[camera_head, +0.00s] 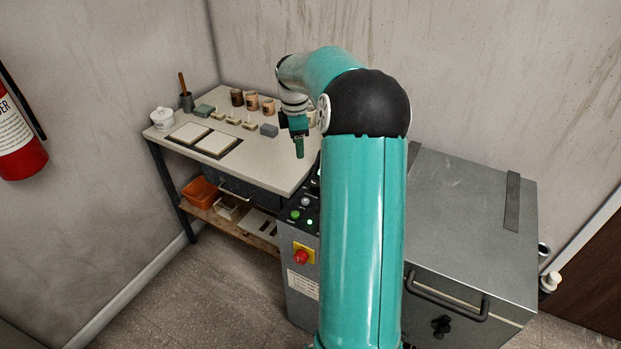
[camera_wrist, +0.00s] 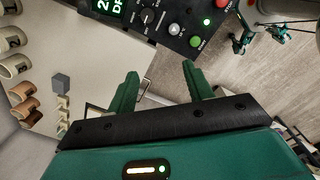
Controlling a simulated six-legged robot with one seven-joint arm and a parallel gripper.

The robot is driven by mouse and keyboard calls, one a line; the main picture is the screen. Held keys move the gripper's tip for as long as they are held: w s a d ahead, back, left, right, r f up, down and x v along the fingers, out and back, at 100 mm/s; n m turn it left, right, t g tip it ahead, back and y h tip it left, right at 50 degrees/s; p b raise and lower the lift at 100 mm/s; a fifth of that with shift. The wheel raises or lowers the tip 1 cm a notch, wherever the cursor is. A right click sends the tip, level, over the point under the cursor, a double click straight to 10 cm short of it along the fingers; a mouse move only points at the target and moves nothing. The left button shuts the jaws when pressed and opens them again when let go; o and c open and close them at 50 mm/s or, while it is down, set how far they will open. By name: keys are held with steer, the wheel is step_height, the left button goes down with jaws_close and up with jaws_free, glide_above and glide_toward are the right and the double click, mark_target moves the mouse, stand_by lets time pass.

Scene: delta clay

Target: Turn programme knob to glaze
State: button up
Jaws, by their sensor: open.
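The programme knob (camera_wrist: 147,16) is a small black dial with pale marks around it, on the dark control panel (camera_wrist: 172,14) at the top of the wrist view. Which mark its pointer faces is too small to tell. A green-lit display (camera_wrist: 109,6) beside it is cut off by the frame edge and shows letters starting "DR". My gripper (camera_wrist: 160,72) is open and empty, its two green fingers apart and short of the knob. In the head view my gripper (camera_head: 299,148) hangs above the worktable's right end, near the panel; my arm hides part of the panel there.
The panel also carries a silver button (camera_wrist: 177,29), a green button (camera_wrist: 195,42) and a lit green lamp (camera_wrist: 206,21). A red emergency stop (camera_head: 301,257) sits on the cabinet front. The worktable (camera_head: 262,166) holds cups and tiles. A grey kiln (camera_head: 462,215) stands right.

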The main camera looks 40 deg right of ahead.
steer(key=n, duration=0.1)
glide_above(316, 184)
step_height(316, 184, down, 4)
steer(key=shift+y, duration=0.3)
step_height(316, 184, down, 14)
steer(key=shift+r, duration=0.1)
steer(key=shift+w, duration=0.1)
steer(key=c, duration=1)
steer(key=shift+o, duration=0.2)
